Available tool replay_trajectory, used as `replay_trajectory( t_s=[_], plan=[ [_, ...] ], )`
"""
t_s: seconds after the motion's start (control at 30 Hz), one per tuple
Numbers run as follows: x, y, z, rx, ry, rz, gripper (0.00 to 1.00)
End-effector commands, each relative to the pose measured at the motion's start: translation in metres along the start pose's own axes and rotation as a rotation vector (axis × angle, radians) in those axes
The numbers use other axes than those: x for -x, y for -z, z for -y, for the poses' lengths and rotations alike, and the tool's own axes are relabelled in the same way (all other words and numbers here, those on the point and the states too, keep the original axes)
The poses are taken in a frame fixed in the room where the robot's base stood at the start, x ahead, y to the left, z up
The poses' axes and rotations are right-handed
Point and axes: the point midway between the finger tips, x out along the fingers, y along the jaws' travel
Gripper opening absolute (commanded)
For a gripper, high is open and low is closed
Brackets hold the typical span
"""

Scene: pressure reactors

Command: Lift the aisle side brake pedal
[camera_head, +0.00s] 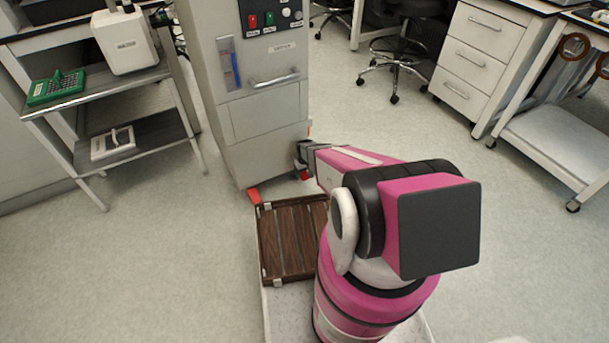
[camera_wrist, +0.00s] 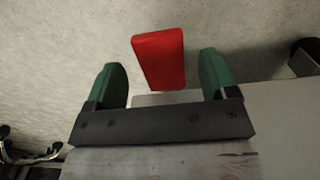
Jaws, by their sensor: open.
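A red brake pedal (camera_wrist: 159,58) shows in the wrist view, between the two green fingers of my gripper (camera_wrist: 162,74). The fingers are spread, with a gap on each side of the pedal. In the head view my gripper (camera_head: 304,156) is low at the right front corner of the grey cabinet (camera_head: 262,150). A small red piece (camera_head: 304,175) shows just below it, partly hidden by my arm.
My arm covers much of the floor right of the cabinet. A shelf rack (camera_head: 150,132) stands to the left. A drawer unit (camera_head: 480,55), a wheeled chair (camera_head: 393,68) and a white cart (camera_head: 560,140) stand to the right. The floor between is clear.

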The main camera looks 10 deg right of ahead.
Motion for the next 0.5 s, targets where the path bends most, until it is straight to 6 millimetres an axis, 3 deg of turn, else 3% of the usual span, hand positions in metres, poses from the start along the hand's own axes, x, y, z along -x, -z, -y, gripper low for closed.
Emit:
replay_trajectory(
  t_s=[0.1, 0.4, 0.43, 0.5],
  plan=[
    [-0.0139, 0.0003, 0.0000, 0.000, 0.000, 0.001, 0.79],
    [-0.0169, -0.0005, 0.0002, 0.000, 0.000, 0.000, 0.79],
    [-0.0169, -0.0004, 0.0002, 0.000, 0.000, 0.000, 0.75],
    [-0.0168, -0.0004, 0.0002, 0.000, 0.000, 0.000, 0.53]
  ],
)
